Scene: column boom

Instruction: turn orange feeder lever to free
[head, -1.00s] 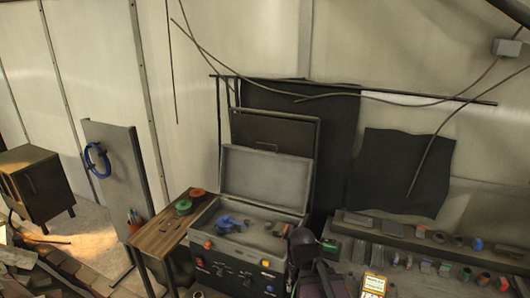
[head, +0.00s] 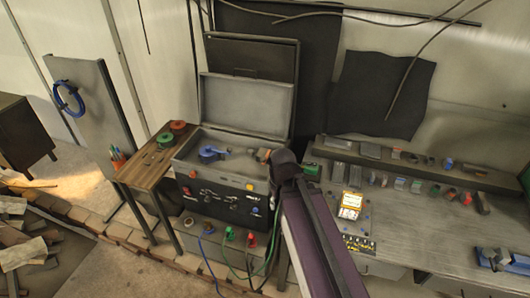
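A grey case with its lid open (head: 247,103) stands left of centre in the head view. Its black front panel (head: 225,203) carries small switches, red knobs (head: 187,190) on the left and a small yellow-orange part (head: 250,187) near the upper right. I cannot tell whether that part is the orange feeder lever; no lever position can be read. My dark and purple arm rises from the bottom, just right of the case, and covers some of its right side. My gripper cannot be made out in the view.
A wooden side table (head: 150,168) with red and green spools stands left. A workbench (head: 420,235) with a yellow-edged device (head: 351,204) and small parts lies right. Floor shows at lower left.

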